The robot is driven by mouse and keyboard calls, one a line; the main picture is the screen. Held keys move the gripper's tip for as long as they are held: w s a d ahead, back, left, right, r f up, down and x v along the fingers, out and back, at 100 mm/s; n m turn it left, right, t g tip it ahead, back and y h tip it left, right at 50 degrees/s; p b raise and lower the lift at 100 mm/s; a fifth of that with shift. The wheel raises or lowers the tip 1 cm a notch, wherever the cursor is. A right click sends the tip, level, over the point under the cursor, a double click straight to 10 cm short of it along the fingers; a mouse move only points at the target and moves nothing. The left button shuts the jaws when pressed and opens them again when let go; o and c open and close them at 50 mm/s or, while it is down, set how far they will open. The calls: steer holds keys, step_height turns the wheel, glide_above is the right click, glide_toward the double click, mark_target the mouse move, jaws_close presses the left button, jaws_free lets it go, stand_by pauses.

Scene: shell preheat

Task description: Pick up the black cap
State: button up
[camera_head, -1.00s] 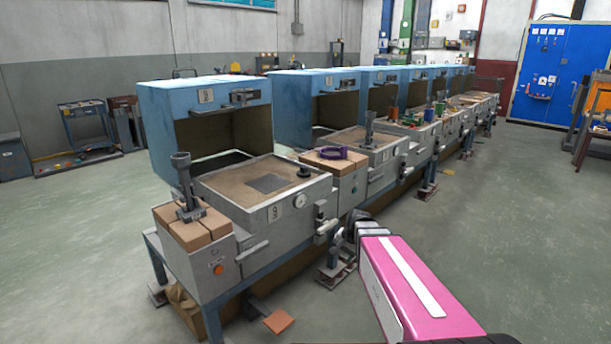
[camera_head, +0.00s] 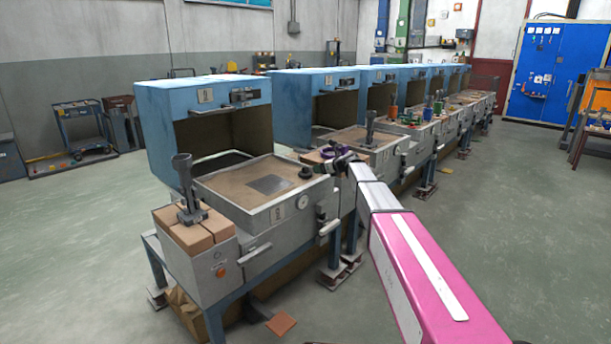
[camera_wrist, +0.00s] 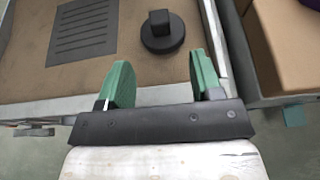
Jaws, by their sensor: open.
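The black cap (camera_head: 305,172) is a small round dark disc with a raised knob. It sits on the brown top of the nearest furnace, near the tray's right corner. In the wrist view the black cap (camera_wrist: 162,32) lies beyond and between the fingers, apart from them. My gripper (camera_wrist: 160,72) is open, with two green finger pads and nothing between them. In the head view my gripper (camera_head: 330,160) is small and dark, just right of the cap and partly hard to make out.
A grey slotted plate (camera_wrist: 84,30) lies left of the cap. The furnace tray has a raised metal rim (camera_head: 255,213). Tan bricks (camera_wrist: 285,45) and a purple ring (camera_head: 328,151) stand to the right. A blue hood (camera_head: 205,92) rises behind. A dark upright tool (camera_head: 185,180) stands at left.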

mark_target(307, 168)
steer(key=x, duration=0.9)
steer(key=shift+w+r, duration=0.1)
steer(key=shift+r, duration=0.05)
steer(key=c, duration=1)
